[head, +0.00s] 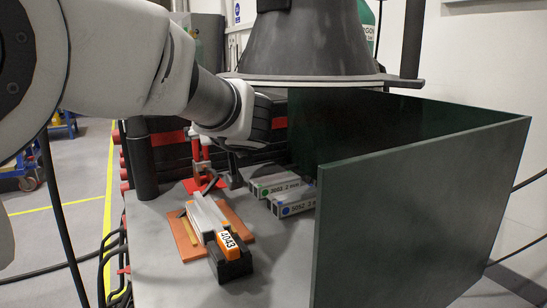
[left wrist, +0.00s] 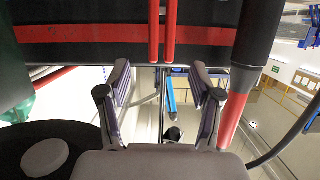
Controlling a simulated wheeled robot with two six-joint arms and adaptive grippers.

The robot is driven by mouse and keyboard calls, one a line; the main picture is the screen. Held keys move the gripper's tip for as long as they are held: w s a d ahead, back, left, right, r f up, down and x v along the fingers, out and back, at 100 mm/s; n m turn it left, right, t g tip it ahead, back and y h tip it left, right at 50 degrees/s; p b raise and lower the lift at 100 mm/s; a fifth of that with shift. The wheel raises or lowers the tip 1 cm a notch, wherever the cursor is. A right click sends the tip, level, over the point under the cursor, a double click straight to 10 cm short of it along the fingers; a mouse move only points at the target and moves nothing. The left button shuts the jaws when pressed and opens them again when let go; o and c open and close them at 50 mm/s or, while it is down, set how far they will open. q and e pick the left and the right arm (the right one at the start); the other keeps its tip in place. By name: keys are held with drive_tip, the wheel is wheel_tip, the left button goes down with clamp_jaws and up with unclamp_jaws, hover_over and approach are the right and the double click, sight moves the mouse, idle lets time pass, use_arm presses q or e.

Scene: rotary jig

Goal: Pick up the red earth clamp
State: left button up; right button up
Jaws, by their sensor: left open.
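The red earth clamp (head: 201,162) appears to be the small upright red piece on the grey worktop in the head view, at the back left, with a dark part beside it. My left gripper (head: 236,172) hangs just right of it, pointing down from the white wrist, and seems apart from it. Part of the gripper is dark against the dark background. In the left wrist view my left gripper (left wrist: 159,75) has its fingers wide apart with nothing between them. I cannot make out the clamp surely there. My right gripper is not in view.
Two labelled boxes (head: 280,186) lie right of the gripper. Dark green panels (head: 416,212) stand at the right. A dark cone (head: 305,42) is overhead. The worktop's front is clear.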

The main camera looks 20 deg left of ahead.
use_arm(q)
drive_tip(key=b, duration=0.4)
hover_over(202, 160)
drive_tip(key=w, duration=0.1)
drive_tip(key=shift+w+a+f, duration=0.1)
drive_tip(key=shift+a+f, duration=0.1)
drive_tip(key=shift+f, duration=0.35)
drive_tip(key=shift+a+f, duration=0.2)
drive_tip(key=shift+f, duration=0.35)
drive_tip(key=shift+r+p, duration=0.15)
drive_tip(key=shift+p, duration=0.15)
clamp_jaws()
